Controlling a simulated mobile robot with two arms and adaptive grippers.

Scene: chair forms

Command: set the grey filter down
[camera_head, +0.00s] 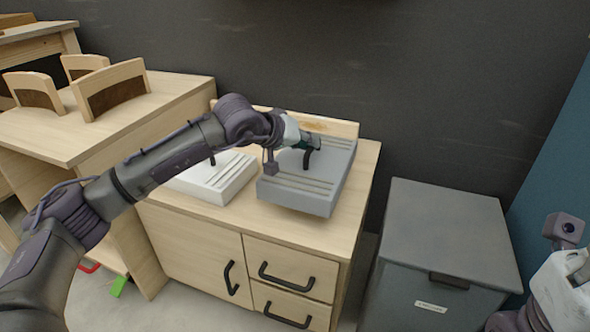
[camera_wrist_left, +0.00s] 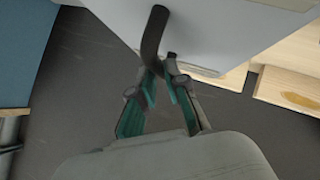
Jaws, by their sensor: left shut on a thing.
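The grey filter (camera_head: 308,192) is a box-like slab with slots in its top and a black handle. It is over the right part of the wooden cabinet top (camera_head: 235,218), roughly level. I cannot tell whether its underside touches the wood. My left gripper (camera_head: 313,145) is at the filter's far part, shut on its black handle. In the left wrist view the fingertips (camera_wrist_left: 163,75) are at the dark curved handle (camera_wrist_left: 152,35), with the filter's pale grey surface (camera_wrist_left: 215,25) beyond. Only part of my right wrist shows at the lower right; its fingers are out of view.
A white slotted filter (camera_head: 212,183) lies left of the grey one, close to it. A dark grey bin (camera_head: 450,235) stands right of the cabinet. Wooden chair parts (camera_head: 112,88) stand on a higher bench at the left. A dark wall is behind.

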